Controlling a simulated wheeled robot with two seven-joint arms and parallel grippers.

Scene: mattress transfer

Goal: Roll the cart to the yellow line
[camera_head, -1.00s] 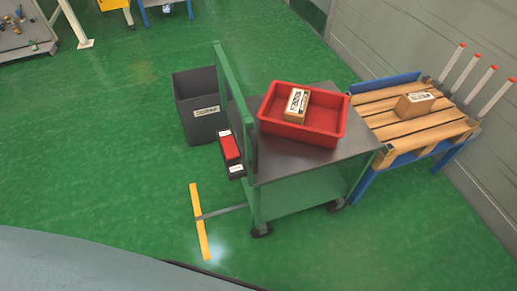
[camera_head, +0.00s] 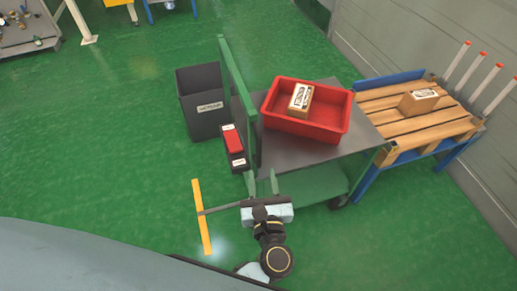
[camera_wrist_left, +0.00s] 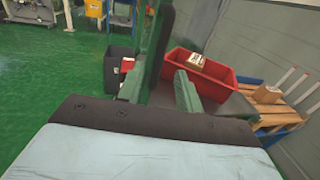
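The cart has a dark grey top (camera_head: 300,151), a green lower shelf (camera_head: 318,182) and a tall green upright frame (camera_head: 238,90) on its left end. A yellow line (camera_head: 201,218) lies on the floor left of the cart. My left gripper (camera_head: 262,178) is open near the cart's left end, with its fingers pointing at the frame. In the left wrist view the frame (camera_wrist_left: 158,45) shows beyond and between the two spread fingers (camera_wrist_left: 160,88). I cannot tell whether they touch it. My right gripper is not in view.
A red bin (camera_head: 325,125) with a labelled box (camera_head: 300,98) stands on the cart. A dark waste bin (camera_head: 203,115) stands left of it. A blue-framed table with wooden slats (camera_head: 400,125) holds a carton (camera_head: 418,101) at right.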

